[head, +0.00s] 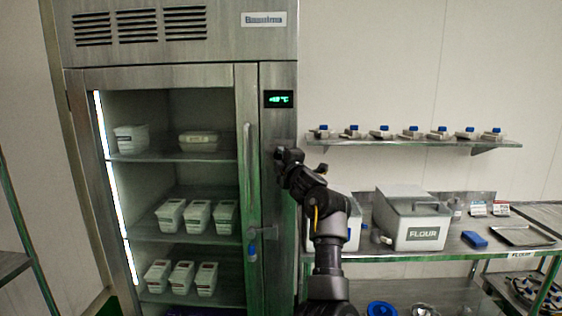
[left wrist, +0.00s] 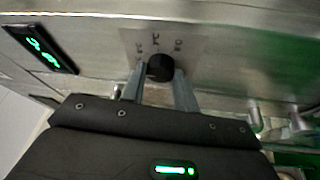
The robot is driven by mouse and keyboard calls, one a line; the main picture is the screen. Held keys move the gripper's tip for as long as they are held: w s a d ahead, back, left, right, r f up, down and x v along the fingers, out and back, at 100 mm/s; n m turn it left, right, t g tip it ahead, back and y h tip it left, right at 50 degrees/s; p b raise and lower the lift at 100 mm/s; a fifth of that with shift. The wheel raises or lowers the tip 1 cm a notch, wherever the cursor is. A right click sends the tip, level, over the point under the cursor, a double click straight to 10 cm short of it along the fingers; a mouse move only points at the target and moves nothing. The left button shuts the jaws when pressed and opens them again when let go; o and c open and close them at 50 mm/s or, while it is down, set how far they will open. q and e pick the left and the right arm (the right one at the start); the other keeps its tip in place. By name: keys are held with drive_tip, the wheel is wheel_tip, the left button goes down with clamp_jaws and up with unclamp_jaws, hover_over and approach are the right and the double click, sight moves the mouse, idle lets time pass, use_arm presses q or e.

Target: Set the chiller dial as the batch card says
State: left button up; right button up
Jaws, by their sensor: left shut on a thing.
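The chiller (head: 270,210) is a tall steel cabinet with an open-looking or glass front. Its black round dial (left wrist: 160,67) sits on the steel panel in the left wrist view, with small dark marks around it that I cannot read surely. My left gripper (left wrist: 160,78) is shut on the dial, one finger on each side. In the head view my left gripper (head: 284,156) is at the panel below the green display (head: 279,99) and hides the dial. The display also shows in the left wrist view (left wrist: 40,46); its digits are blurred. I cannot identify the batch card. My right gripper is not in view.
White tubs (head: 198,214) stand on the chiller shelves. A vertical door handle (head: 249,170) is left of my gripper. To the right, a wall shelf (head: 410,142) holds several blue-topped items, and a flour bin (head: 412,217) stands on a steel table. Small cards (head: 478,208) stand behind.

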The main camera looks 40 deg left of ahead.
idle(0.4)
use_arm(q)
drive_tip(key=o, duration=1)
drive_tip(key=shift+c, duration=0.2)
drive_tip(key=b+v, duration=0.4)
drive_tip(key=v, duration=0.7)
drive_tip(key=shift+a, duration=0.1)
